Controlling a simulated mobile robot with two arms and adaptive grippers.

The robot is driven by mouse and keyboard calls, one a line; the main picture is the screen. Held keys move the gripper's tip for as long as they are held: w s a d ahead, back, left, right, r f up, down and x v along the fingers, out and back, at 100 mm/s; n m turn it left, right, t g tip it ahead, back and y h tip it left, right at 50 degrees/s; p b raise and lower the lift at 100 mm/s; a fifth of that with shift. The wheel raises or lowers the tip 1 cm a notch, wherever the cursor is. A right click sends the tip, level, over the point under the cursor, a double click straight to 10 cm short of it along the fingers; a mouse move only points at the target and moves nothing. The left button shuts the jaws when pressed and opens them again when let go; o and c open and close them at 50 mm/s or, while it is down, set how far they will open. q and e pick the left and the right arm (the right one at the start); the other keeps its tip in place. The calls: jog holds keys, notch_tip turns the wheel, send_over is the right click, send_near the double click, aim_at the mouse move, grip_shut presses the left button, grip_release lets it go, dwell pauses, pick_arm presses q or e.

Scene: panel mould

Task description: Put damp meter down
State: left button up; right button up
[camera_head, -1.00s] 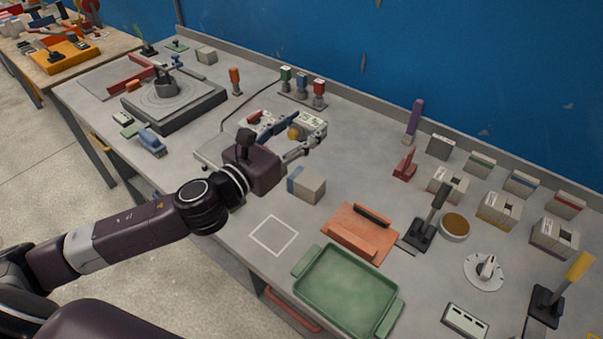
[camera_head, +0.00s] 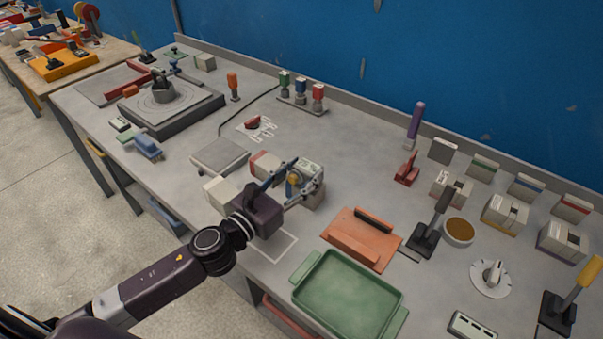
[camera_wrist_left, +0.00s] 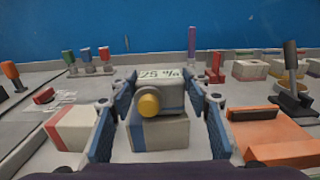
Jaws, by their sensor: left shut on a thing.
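The damp meter (camera_head: 309,168) is a pale box with a display reading about 25 % and a yellow knob. It also shows in the left wrist view (camera_wrist_left: 170,92), between the blue finger pads. My left gripper (camera_head: 296,180) is shut on the meter. A pale block with a blue face (camera_wrist_left: 160,136) is under or just behind the meter in the wrist view. I cannot tell whether they touch. A white outlined square (camera_head: 289,246) is on the grey bench, partly covered by my arm. My right gripper is out of view.
A pale block with a red end (camera_head: 264,163) stands left of the gripper. A green tray (camera_head: 345,295) and an orange holder (camera_head: 362,238) are to the right. A grey plate (camera_head: 219,155) lies behind left. Several boxes line the right back.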

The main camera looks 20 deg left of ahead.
pick_arm(q)
jog(key=shift+f, duration=0.1)
jog(key=o, duration=1.6)
jog(key=shift+o, duration=0.2)
jog(key=shift+r, duration=0.25)
jog(key=b+v, duration=0.4)
jog(key=v, duration=0.8)
